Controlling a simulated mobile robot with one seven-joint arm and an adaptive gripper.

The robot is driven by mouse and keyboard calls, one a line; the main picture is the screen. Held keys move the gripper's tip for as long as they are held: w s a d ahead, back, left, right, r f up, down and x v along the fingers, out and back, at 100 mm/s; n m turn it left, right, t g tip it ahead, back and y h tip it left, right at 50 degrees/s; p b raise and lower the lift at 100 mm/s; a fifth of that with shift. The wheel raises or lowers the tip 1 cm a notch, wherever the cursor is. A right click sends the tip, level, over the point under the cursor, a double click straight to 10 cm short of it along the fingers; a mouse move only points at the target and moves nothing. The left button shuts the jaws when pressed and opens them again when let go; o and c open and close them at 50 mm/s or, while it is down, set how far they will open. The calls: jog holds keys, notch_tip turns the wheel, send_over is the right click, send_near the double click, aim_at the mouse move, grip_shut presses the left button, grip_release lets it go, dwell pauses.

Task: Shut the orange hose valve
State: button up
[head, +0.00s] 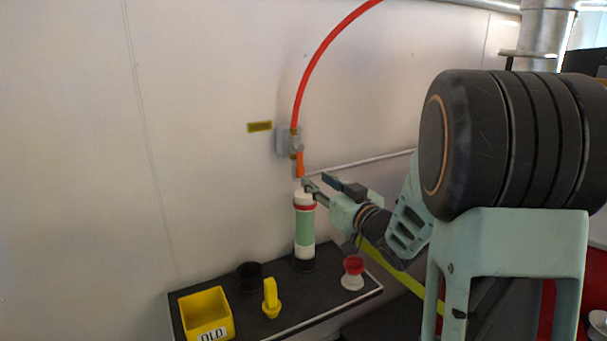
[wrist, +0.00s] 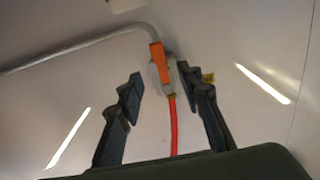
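The orange hose valve is mounted on the white wall, with a grey body (head: 283,141) and an orange lever (head: 300,165) that hangs down below it in the head view. A red-orange hose (head: 320,62) rises from its top. In the wrist view the orange lever (wrist: 159,62) lies between and beyond the fingertips, with the hose (wrist: 173,125) running between the fingers. My gripper (head: 309,184) is just below and right of the lever in the head view. In the wrist view my gripper (wrist: 159,75) is open, with nothing held. I cannot tell whether a finger touches the valve.
A green and white cylinder (head: 305,228) with a red band stands on the black shelf (head: 332,290), close under my gripper. The shelf also holds a yellow bin (head: 205,312), a yellow handled piece (head: 270,298), a black cup (head: 249,275) and a red-and-white knob (head: 352,273). A thin pipe (head: 360,161) runs right from the valve.

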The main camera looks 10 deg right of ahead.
aim_at(301, 169)
jog(key=b+x, duration=0.1)
jog(key=x, duration=0.9)
jog(key=shift+w, duration=0.1)
jog(key=shift+c, duration=0.2)
grip_shut()
